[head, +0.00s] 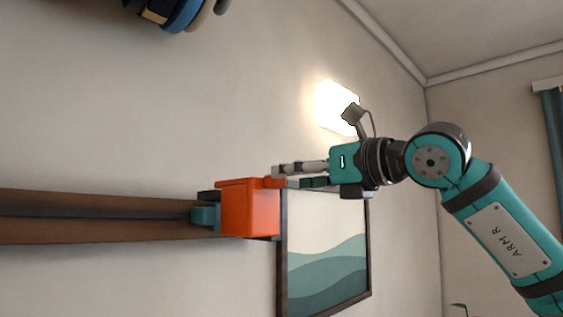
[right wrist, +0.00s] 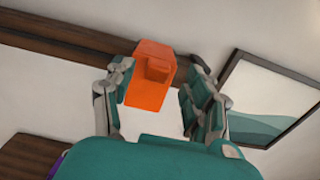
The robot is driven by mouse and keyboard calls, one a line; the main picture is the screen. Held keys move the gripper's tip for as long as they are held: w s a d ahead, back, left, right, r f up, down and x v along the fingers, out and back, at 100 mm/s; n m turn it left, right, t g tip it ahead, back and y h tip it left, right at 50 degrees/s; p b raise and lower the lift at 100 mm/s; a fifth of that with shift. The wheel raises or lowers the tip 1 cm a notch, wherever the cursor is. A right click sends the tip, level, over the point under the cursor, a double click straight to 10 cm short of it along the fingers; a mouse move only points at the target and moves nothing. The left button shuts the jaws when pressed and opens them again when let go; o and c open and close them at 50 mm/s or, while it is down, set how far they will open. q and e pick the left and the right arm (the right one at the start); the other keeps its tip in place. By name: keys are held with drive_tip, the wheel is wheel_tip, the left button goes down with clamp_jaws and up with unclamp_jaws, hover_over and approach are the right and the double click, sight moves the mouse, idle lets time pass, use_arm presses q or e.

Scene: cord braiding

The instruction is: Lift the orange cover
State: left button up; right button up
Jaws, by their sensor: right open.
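The orange cover (head: 249,208) is a box-like block with a small knob on its near face. It sits at the right end of a brown beam in the head view. It also shows in the right wrist view (right wrist: 147,92), between the two fingers. My right gripper (head: 276,176) is open, with its fingertips at the knob on the right side of the cover. In the right wrist view the fingers (right wrist: 160,68) stand apart on either side of the knob, with gaps visible. I cannot tell whether either finger touches it. My left gripper is not in view.
The brown beam (head: 100,217) runs left along the wall, with a teal piece (head: 205,216) beside the cover. A framed picture (head: 327,270) hangs below my right gripper. A lit wall lamp (head: 332,106) is above it. A blue, rounded object (head: 183,14) is cut off at the top.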

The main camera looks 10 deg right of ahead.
sight(251, 206)
drive_tip(key=shift+p+x, duration=0.65)
drive_tip(key=shift+x, duration=1.35)
clamp_jaws()
